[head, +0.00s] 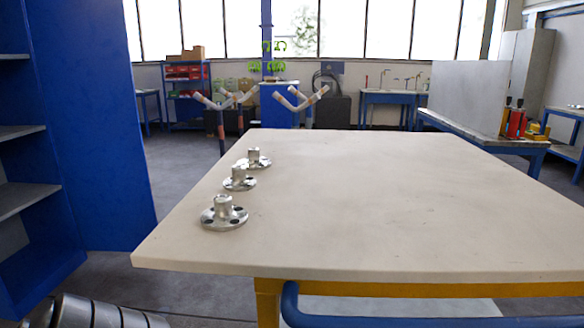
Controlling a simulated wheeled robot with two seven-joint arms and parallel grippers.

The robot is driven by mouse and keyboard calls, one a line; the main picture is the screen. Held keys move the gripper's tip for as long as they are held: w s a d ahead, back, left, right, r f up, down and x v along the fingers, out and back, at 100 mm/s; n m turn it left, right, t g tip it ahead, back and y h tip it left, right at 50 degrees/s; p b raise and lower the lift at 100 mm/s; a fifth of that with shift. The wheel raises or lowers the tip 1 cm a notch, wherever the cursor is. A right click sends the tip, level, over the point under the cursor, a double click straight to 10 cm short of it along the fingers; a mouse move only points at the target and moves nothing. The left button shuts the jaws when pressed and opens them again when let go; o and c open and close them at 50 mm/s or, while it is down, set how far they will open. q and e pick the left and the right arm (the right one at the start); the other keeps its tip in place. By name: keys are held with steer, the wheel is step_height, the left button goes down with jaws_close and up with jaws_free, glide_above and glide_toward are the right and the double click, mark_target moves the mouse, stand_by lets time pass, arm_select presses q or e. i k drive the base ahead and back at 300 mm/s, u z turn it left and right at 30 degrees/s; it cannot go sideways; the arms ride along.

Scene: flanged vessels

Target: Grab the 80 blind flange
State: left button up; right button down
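Three silver metal flanges stand in a slanted row near the left edge of the pale table (380,205). The nearest flange (224,214) looks the largest, the middle flange (239,179) sits just behind it, and the far flange (256,159) is behind that, slightly to the right. Each has a round disc base with bolt holes and a short upright stub on top. No size marking is readable, so I cannot tell which is the 80 blind flange. Neither of my grippers shows in the head view.
The table's middle and right are clear. A blue bar (430,308) runs below its front edge. A tall blue shelf unit (90,125) stands to the left, with a floor gap between. Workbenches (490,140) stand behind at the right.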

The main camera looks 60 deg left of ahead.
mark_target(239, 182)
steer(key=z, duration=2)
steer(key=k, duration=2.15)
steer(key=u, duration=2.5)
steer(key=i, duration=0.5)
steer(key=z, duration=0.1)
